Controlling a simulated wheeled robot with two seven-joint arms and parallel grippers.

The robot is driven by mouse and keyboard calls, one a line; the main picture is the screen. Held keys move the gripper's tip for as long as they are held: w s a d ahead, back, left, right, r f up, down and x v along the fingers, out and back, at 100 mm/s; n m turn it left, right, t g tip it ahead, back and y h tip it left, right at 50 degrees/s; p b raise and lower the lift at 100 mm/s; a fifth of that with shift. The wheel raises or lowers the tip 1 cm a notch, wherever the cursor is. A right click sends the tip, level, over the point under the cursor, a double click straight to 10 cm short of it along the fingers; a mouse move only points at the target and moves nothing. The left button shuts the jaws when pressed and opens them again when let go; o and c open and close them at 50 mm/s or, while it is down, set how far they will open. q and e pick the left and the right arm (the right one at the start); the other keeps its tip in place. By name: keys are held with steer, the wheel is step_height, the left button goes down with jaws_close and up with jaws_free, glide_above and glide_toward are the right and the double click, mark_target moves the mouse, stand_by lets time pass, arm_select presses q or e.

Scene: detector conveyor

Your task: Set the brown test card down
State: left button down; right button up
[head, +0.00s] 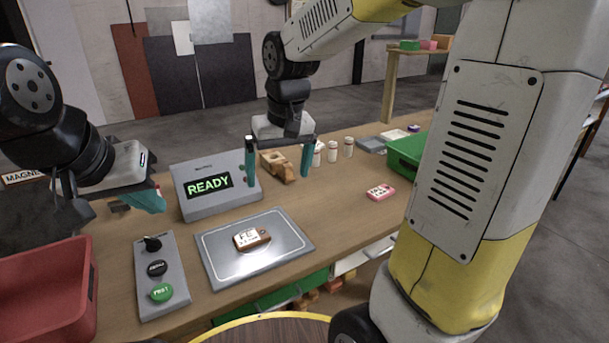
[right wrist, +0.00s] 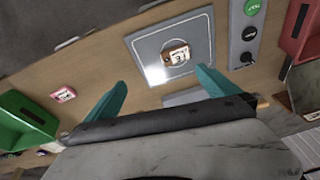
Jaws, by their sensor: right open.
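The brown test card (head: 251,238), with a white label on top, lies flat on the grey metal plate (head: 215,260), near its middle. It also shows in the right wrist view (right wrist: 178,55), on the plate (right wrist: 140,45). My right gripper (head: 278,166) is open and empty, its teal fingers wide apart above the table behind the plate. In the right wrist view my right gripper (right wrist: 162,84) has the card beyond its fingertips, untouched. My left gripper (head: 147,201) is at the left, apart from the card; its fingers overlap, so its opening is unclear.
A display box reading READY (head: 209,187) stands behind the plate. A control panel (head: 160,275) with a switch and black and green buttons is left of it. A red bin (head: 45,295) is front left, a green bin (head: 405,155) right. A pink card (head: 380,192) lies right.

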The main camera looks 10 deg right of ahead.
steer(key=s+d+r+m+t, duration=0.1)
steer(key=s+d+r+t, duration=0.1)
steer(key=s, duration=0.4)
steer(key=s+d+r+t+y, duration=0.1)
steer(key=s+d+r, duration=0.1)
steer(key=s+d, duration=0.2)
steer(key=s, duration=0.3)
steer(key=shift+d+r+m+t, duration=0.25)
steer(key=shift+r+m+t, duration=0.05)
steer(key=shift+m+t, duration=0.1)
